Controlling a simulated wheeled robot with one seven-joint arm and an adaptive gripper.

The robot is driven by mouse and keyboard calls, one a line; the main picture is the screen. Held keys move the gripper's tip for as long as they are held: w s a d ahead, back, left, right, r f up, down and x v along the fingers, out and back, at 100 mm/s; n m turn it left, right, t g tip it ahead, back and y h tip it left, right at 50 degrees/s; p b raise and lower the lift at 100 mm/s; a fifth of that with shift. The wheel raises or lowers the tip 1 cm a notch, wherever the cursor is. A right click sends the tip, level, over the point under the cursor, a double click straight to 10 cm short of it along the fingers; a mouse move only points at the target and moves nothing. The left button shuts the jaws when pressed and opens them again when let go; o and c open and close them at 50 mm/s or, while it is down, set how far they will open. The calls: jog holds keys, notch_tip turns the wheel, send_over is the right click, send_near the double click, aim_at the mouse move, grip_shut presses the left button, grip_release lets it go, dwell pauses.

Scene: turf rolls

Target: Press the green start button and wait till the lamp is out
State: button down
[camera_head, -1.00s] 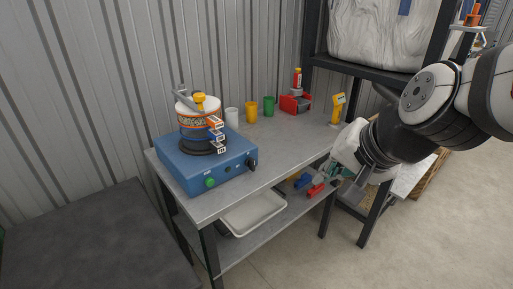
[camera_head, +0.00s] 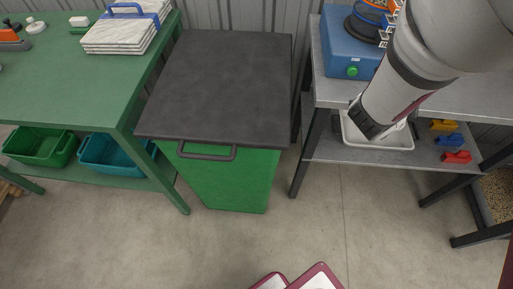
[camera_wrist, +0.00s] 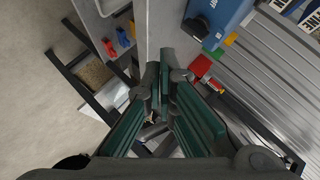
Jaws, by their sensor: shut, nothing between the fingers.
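The blue machine (camera_head: 334,42) stands on the grey bench at the upper right of the head view, partly behind my arm. Its green start button (camera_head: 352,71) is on the front face and uncovered.
A dark-topped green cabinet (camera_head: 215,85) stands left of the bench. A green table (camera_head: 75,85) with bins below is further left. A white tray (camera_head: 385,143) lies on the bench's lower shelf. A red box (camera_wrist: 200,66) shows near my fingers in the wrist view.

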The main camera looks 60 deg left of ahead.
jog(key=s+a+f+t, duration=0.3)
jog(key=s+a, duration=0.2)
jog(key=a, duration=0.1)
jog(key=shift+s+a+f+t, duration=0.15)
jog(key=shift+t, duration=0.15)
jog(key=shift+a, duration=0.15)
